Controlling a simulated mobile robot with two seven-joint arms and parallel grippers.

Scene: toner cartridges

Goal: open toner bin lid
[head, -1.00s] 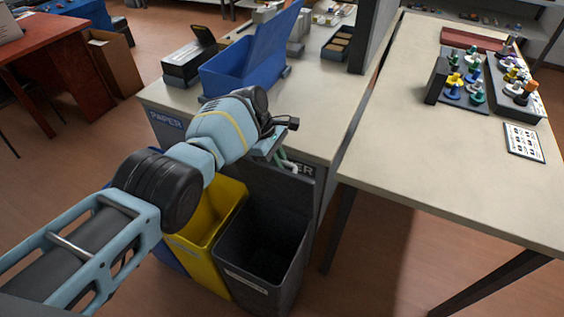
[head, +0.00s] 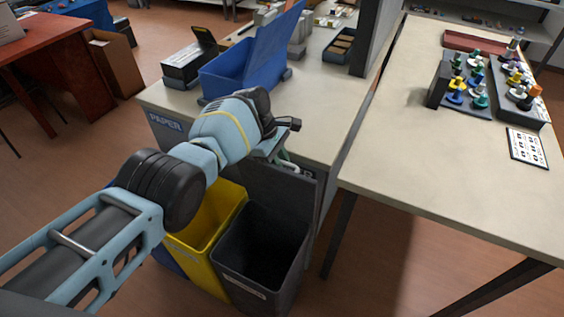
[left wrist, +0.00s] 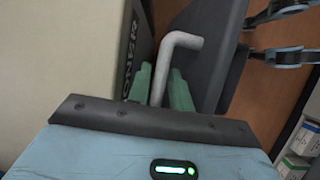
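The dark grey toner bin (head: 250,288) stands on the floor, right of the yellow bin. Its mouth is open, and its dark lid (head: 285,205) stands steeply raised at the back, against the workbench side. My left gripper (head: 287,162) reaches over from the left to the lid's top edge. In the left wrist view, a pale bent handle (left wrist: 182,40) on the dark lid (left wrist: 215,55) passes between the green fingers of my left gripper (left wrist: 160,88), which look closed on it. The head view mostly hides this grip. My right gripper is not seen in the head view.
A yellow bin (head: 213,250) is beside the toner bin, and a blue one is partly hidden behind my arm. The workbench (head: 325,125) above carries a blue container (head: 235,75). Another table (head: 430,175) stands to the right, with floor visible between.

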